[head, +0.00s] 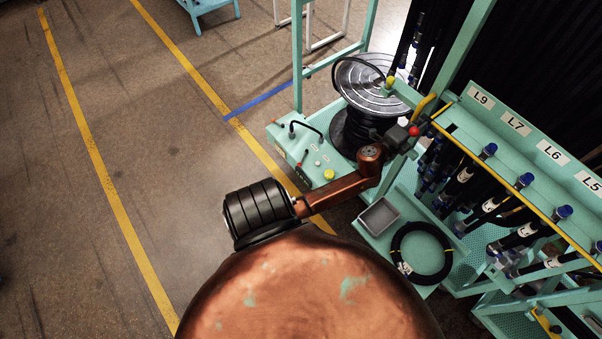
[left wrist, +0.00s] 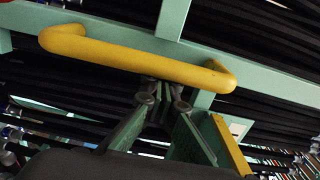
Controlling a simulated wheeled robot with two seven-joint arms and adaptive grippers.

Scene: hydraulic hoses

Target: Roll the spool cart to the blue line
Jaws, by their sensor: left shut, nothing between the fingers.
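The spool cart is a turquoise frame and base with a grey-topped spool (head: 376,84) wound with black hose. The blue line (head: 258,102) is a short strip on the floor, left of the spool. My left gripper (head: 405,130) is at the cart's right side, close to a yellow handle (head: 424,106). In the left wrist view, the yellow handle (left wrist: 140,58) crosses above my left gripper (left wrist: 165,91), which is shut and empty. The fingers appear just below the bar, not around it; whether they touch it is unclear. My right gripper is out of view.
A turquoise hose rack (head: 517,124) with labels L9 to L5 stands at the right. A grey tray (head: 378,217) and a coiled black hose (head: 420,278) lie near its foot. Yellow floor lines (head: 92,150) mark a clear lane at the left.

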